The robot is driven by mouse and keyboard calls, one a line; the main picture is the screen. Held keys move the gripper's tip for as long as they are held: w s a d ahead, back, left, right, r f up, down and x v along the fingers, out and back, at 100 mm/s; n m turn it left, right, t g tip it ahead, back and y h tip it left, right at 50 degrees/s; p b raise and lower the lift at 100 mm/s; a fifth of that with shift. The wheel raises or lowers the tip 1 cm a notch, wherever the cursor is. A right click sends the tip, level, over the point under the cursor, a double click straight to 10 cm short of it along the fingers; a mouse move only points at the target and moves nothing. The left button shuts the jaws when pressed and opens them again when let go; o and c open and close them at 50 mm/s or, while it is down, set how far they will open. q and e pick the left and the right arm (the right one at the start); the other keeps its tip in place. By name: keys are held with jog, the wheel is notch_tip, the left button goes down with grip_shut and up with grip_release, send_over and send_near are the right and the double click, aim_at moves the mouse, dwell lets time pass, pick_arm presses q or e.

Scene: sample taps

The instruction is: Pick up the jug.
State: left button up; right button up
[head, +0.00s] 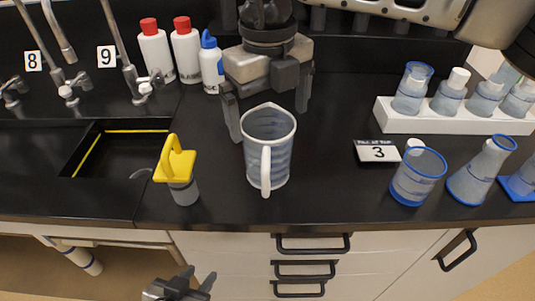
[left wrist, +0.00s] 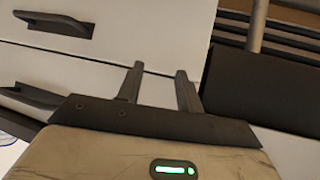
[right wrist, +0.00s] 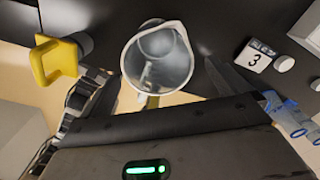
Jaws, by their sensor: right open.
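The jug (head: 281,155) is a clear, bluish measuring jug with a white handle. It stands upright on the black counter, its handle facing the front edge. It also shows in the right wrist view (right wrist: 157,58), looking empty. My right gripper (head: 267,104) is open above the jug, pointing down, with one finger on each side of the rim. Whether the fingers touch the jug I cannot tell. My left gripper (head: 197,278) is low in front of the drawers, away from the jug. Its fingers stand apart and empty in the left wrist view (left wrist: 158,84).
A yellow-handled tool (head: 178,170) stands left of the jug, near the sink (head: 100,178). To the right are a card marked 3 (head: 377,151), a beaker (head: 418,180), a flask (head: 478,172) and a white rack (head: 440,122). Bottles (head: 186,52) stand behind left.

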aim_at(273, 138)
jog(key=f, duration=0.1)
jog(key=f+p, duration=0.1)
jog(key=f, duration=0.3)
jog(key=shift+s+d+f, duration=0.1)
jog(key=shift+s+d, duration=0.1)
jog(key=shift+s, duration=0.1)
jog(key=c, duration=1)
pick_arm(q)
jog(key=shift+w+a+r, duration=0.15)
jog(key=shift+r, duration=0.15)
pick_arm(e)
jog(key=shift+c, duration=0.3)
